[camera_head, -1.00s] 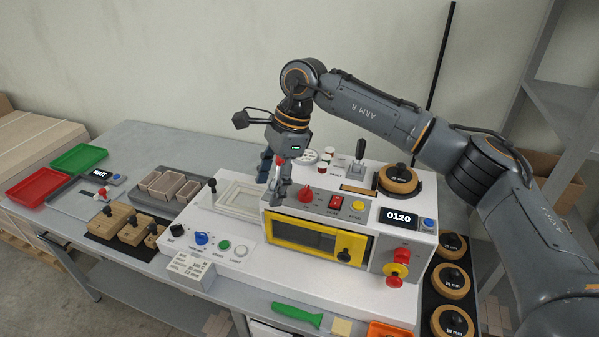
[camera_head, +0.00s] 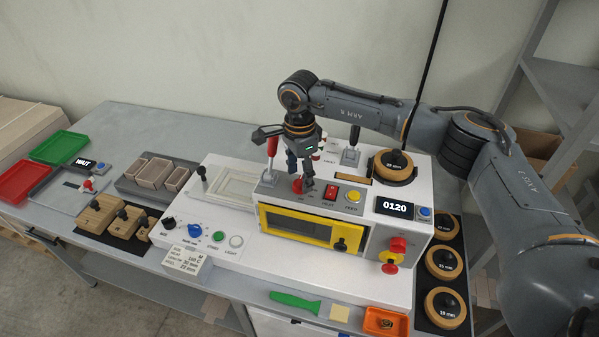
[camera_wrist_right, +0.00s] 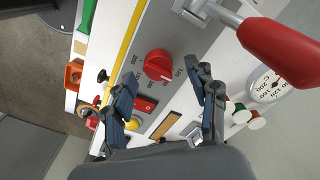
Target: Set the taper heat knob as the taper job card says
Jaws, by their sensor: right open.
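The taper heat knob is a round red dial (camera_wrist_right: 158,65) with a pale pointer line. It sits on the grey panel, with scale numbers around it partly legible in the right wrist view. In the head view, the knob (camera_head: 297,187) is partly hidden below my right gripper (camera_head: 302,184). My right gripper (camera_wrist_right: 161,72) is open, its fingertips on either side of the knob with gaps; I cannot tell their height above the panel. A white card (camera_head: 187,260) at the machine's front left bears small print, apparently including "160 C". My left gripper is out of view.
A red-handled lever (camera_head: 271,142) stands close beside my right gripper. Its red grip (camera_wrist_right: 285,50) is large in the wrist view. A red heat switch (camera_head: 331,192), yellow button (camera_head: 353,196) and display reading 0120 (camera_head: 396,206) lie right of the knob. A dial gauge (camera_wrist_right: 265,86) is nearby.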

